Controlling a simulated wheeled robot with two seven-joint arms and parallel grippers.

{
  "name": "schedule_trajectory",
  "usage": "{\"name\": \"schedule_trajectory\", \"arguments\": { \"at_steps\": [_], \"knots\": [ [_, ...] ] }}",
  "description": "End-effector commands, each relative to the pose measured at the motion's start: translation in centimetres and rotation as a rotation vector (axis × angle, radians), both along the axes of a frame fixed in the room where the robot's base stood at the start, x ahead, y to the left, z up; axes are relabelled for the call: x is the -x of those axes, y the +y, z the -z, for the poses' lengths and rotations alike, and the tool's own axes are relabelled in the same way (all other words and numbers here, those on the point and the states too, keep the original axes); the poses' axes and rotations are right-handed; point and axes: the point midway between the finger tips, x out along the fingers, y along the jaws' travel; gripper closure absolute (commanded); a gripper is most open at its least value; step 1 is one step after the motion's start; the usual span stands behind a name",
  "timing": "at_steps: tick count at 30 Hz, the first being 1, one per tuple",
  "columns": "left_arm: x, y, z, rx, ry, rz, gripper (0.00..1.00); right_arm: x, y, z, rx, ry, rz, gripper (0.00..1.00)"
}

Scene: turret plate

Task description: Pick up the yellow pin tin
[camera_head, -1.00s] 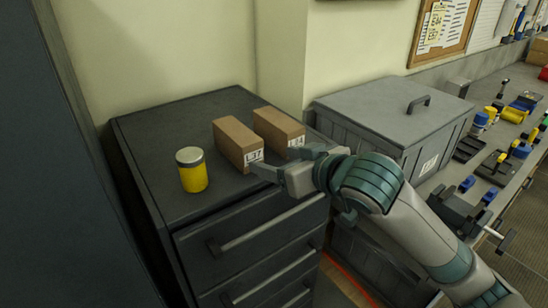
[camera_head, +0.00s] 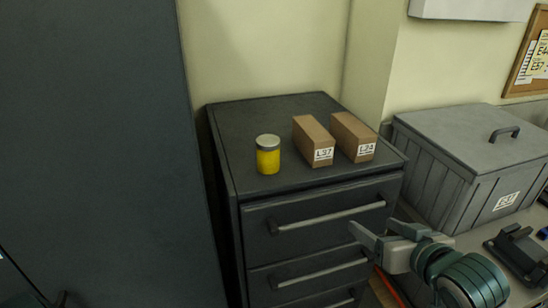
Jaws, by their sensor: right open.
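The yellow pin tin (camera_head: 268,159), with a grey lid, stands upright on top of the dark drawer cabinet (camera_head: 237,126), left of two brown boxes. My right gripper (camera_head: 368,232) is open and empty. It shows in front of the cabinet's drawers at the right, lower in the picture than the tin and apart from it. My left gripper is not clearly in view; only a dark piece shows at the bottom left corner.
Two labelled brown boxes (camera_head: 314,142) and (camera_head: 354,137) stand right of the tin. A grey lidded bin (camera_head: 450,150) is right of the cabinet. A tall dark panel (camera_head: 95,150) rises at the left. The cabinet top around the tin's front and left is clear.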

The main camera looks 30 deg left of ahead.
Motion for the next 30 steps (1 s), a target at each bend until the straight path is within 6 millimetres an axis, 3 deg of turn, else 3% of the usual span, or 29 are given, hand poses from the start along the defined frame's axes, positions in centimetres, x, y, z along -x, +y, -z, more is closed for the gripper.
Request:
{"name": "schedule_trajectory", "arguments": {
  "at_steps": [5, 14, 24, 30],
  "knots": [
    [0.0, 0.0, 0.0, 0.000, 0.000, -0.001, 0.67, 1.2, -1.8, 3.5, 0.005, 0.051, 0.043, 0.34],
    [0.0, -0.3, 0.0, 0.003, 0.000, -0.002, 0.67, 6.1, -8.0, 13.2, 0.059, 0.201, 0.176, 0.34],
    [0.2, -0.5, 0.0, 0.005, 0.002, -0.002, 0.67, 15.8, -16.5, 23.7, 0.200, 0.407, 0.329, 0.34],
    [0.2, -0.5, 0.1, 0.005, 0.002, -0.002, 0.67, 20.7, -20.0, 27.6, 0.277, 0.498, 0.382, 0.34]
  ]
}}
